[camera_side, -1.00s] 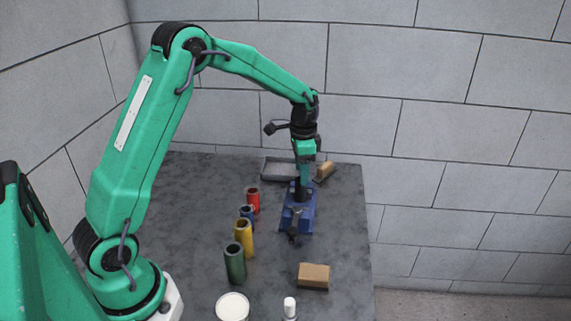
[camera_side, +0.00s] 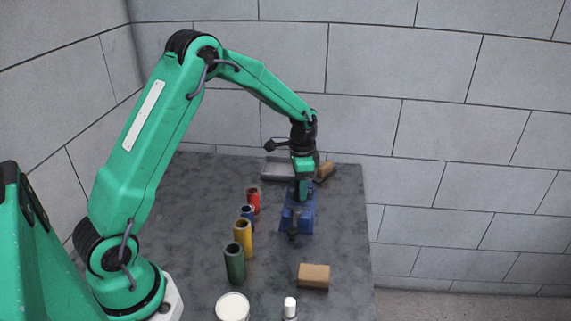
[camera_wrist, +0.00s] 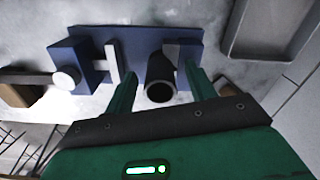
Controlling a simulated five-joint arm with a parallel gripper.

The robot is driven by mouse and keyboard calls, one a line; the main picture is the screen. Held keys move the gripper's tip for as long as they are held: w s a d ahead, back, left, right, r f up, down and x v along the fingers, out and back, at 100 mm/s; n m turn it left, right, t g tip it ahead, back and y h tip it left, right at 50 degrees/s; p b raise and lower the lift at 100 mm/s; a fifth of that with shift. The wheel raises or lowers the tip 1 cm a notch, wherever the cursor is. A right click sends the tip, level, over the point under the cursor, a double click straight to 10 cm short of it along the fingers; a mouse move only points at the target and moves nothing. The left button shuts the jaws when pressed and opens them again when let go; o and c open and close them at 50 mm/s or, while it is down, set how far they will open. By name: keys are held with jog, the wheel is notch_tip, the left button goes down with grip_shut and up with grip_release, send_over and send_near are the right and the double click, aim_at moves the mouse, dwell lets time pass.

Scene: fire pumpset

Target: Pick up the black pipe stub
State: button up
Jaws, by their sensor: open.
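The black pipe stub (camera_wrist: 160,78) stands between the jaws of the blue vise (camera_wrist: 135,45), close to the right jaw's grey plate, with a gap to the left jaw, in the wrist view. My gripper (camera_wrist: 159,76) is open, with one green finger on each side of the stub and visible gaps between. In the side view my gripper (camera_side: 302,193) is down over the blue vise (camera_side: 296,220), and the stub is mostly hidden by the gripper there.
Red (camera_side: 253,199), blue (camera_side: 247,214), yellow (camera_side: 243,237) and green (camera_side: 235,264) pipe stubs stand left of the vise. A wooden block (camera_side: 314,276) lies in front. A grey tray (camera_side: 278,169) and another wooden block (camera_side: 325,170) are behind. A white can (camera_side: 232,307) stands at the front.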

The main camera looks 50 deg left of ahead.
grip_shut()
jog(key=shift+r, duration=0.15)
jog(key=shift+r, duration=0.55)
jog(key=r, duration=0.3)
jog(key=shift+d+r, duration=0.1)
jog(key=shift+d, duration=0.2)
jog(key=s+d+r, duration=0.4)
jog(key=d+r, duration=0.2)
jog(key=d, duration=0.4)
jog(key=shift+s+d+r, duration=0.15)
jog(key=shift+r, duration=0.1)
